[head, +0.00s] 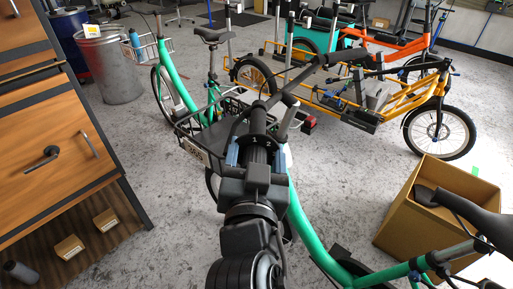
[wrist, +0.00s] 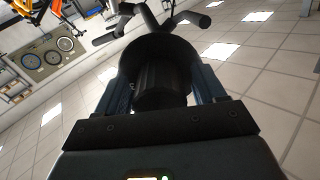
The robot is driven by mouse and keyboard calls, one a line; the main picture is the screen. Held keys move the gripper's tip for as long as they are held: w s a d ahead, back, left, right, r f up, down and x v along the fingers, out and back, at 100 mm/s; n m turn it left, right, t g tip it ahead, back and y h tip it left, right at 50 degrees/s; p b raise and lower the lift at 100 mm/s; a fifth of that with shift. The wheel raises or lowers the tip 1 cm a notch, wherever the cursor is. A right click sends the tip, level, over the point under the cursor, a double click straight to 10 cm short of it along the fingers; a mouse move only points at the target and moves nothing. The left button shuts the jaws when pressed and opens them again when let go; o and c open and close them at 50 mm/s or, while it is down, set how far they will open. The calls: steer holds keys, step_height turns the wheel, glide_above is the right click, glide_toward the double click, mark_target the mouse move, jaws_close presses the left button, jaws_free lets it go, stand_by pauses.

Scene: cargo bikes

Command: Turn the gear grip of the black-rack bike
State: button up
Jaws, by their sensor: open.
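The near green bike (head: 297,212) has a black front rack (head: 182,133) and a black handlebar. The gear grip (head: 258,143) is a black ribbed cylinder at the near end of the handlebar. My gripper (head: 259,153) is open around it, with one blue-lined finger on each side. In the wrist view, the grip (wrist: 163,82) lies between the fingers of my gripper (wrist: 163,90), below a wide black round collar. I cannot tell whether the fingers touch it. My wrist hides part of the bike frame.
A cardboard box (head: 402,222) stands right of the bike by a black saddle (head: 465,208). A wooden cabinet (head: 50,150) is at left. Another green bike with a pale basket (head: 150,52) and a yellow cargo bike (head: 430,98) stand behind. Some concrete floor is clear.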

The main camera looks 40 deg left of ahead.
steer(key=shift+a, duration=0.1)
steer(key=shift+c, duration=0.4)
steer(key=c, duration=0.9)
steer(key=shift+c, duration=0.2)
steer(key=shift+n, duration=0.3)
steer(key=n, duration=0.4)
steer(key=shift+w+p, duration=0.1)
steer(key=shift+p, duration=0.2)
steer(key=shift+a+n+p, duration=0.1)
steer(key=shift+n+p, duration=0.4)
steer(key=shift+n, duration=1.6)
steer(key=o, duration=1)
